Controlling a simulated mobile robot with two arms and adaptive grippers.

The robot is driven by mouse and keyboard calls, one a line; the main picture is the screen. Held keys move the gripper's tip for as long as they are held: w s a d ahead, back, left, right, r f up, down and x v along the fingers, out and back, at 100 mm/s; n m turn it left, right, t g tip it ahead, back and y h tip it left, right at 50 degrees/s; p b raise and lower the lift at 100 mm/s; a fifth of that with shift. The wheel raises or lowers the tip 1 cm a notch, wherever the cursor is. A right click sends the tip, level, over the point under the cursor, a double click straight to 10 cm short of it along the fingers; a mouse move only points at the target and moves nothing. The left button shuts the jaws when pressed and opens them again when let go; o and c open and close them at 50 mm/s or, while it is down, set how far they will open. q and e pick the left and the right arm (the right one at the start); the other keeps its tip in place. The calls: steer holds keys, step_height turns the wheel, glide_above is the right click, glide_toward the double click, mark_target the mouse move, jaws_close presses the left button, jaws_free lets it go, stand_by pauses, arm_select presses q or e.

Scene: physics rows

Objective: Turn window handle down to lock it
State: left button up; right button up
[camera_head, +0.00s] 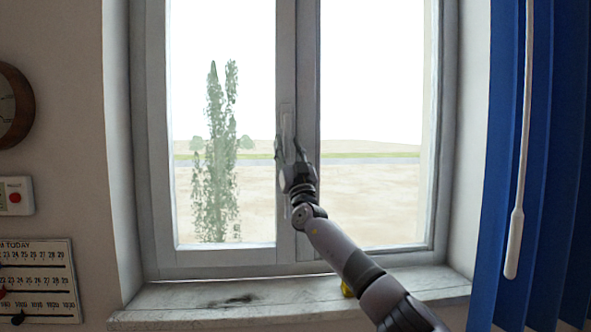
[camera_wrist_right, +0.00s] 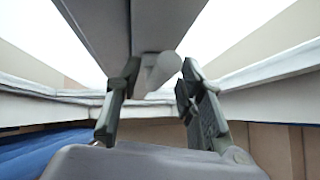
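The window handle (camera_head: 287,124) is a pale vertical lever on the middle frame (camera_head: 308,70) of the closed-looking window. Its lower part is hidden behind my right gripper. My right gripper (camera_head: 288,146) reaches up from the lower right, with its fingers spread in front of the handle. In the right wrist view, the rounded handle (camera_wrist_right: 162,68) shows between and beyond the two dark fingertips of the right gripper (camera_wrist_right: 160,78). Gaps show on both sides of it, so the gripper looks open and not clamped. My left gripper is not in view.
A worn white sill (camera_head: 200,297) runs below the window, with a small yellow object (camera_head: 346,289) partly behind my right arm. Blue blinds (camera_head: 555,150) with a white wand (camera_head: 515,240) hang at the right. A calendar (camera_head: 38,280) and clock (camera_head: 14,105) are on the left wall.

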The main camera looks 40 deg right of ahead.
steer(key=v, duration=1)
steer(key=shift+s, duration=0.2)
